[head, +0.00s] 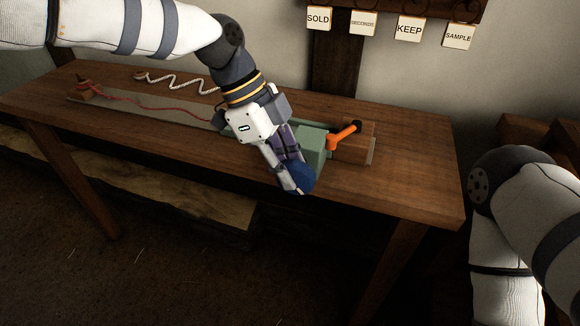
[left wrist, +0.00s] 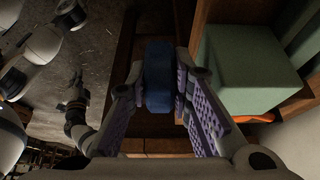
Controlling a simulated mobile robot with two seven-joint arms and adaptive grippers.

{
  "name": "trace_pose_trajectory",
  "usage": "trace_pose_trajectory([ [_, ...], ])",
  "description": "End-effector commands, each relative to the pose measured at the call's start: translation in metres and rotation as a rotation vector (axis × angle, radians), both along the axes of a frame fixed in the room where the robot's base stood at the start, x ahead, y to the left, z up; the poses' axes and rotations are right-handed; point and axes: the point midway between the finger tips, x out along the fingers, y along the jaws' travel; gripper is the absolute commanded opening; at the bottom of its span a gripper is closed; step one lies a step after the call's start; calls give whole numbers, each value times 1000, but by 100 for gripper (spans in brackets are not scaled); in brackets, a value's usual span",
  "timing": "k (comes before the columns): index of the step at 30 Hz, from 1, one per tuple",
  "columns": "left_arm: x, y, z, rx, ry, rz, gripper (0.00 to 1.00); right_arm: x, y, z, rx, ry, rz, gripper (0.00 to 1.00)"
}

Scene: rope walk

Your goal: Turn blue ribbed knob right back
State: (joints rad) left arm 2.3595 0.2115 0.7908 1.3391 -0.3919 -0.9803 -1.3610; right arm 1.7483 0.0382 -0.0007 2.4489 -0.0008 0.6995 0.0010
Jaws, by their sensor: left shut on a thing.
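The blue ribbed knob (head: 301,177) sits at the front of a pale green box (head: 313,148) on the wooden table. My left gripper (head: 292,180) reaches down from above and is shut on the knob. In the left wrist view the knob (left wrist: 158,78) lies between the two purple-padded fingers (left wrist: 160,95), and the green box (left wrist: 245,68) is just to the right of them. The fingers hide part of the knob in the head view. My right arm shows at the right edge, but its gripper is out of the picture.
An orange crank handle (head: 343,136) with a dark grip stands at the box's right side, close to my left gripper. A red cord (head: 150,101) runs along a board to a wooden peg (head: 86,88). A white coiled rope (head: 180,82) lies behind. The table's right end is clear.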

Motion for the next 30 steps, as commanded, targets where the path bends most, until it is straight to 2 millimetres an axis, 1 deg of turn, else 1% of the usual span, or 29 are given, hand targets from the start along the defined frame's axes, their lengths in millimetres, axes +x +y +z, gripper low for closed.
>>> trace_pose_trajectory([
  [2,1,1,-4,-45,18,3,0,-4,0,-4,0,14,0,0],
  [11,1,2,-4,-147,49,2,0,-11,0,-11,0,36,1,0],
  [26,1,2,-2,-166,53,0,0,-11,0,-12,0,38,1,0],
  [27,1,2,-2,-166,53,0,22,-11,0,-12,0,38,1,0],
  [29,1,2,-2,-165,54,0,36,-11,0,-12,0,38,1,0],
  [30,1,2,-2,-165,54,0,40,-11,0,-12,0,38,1,0],
])
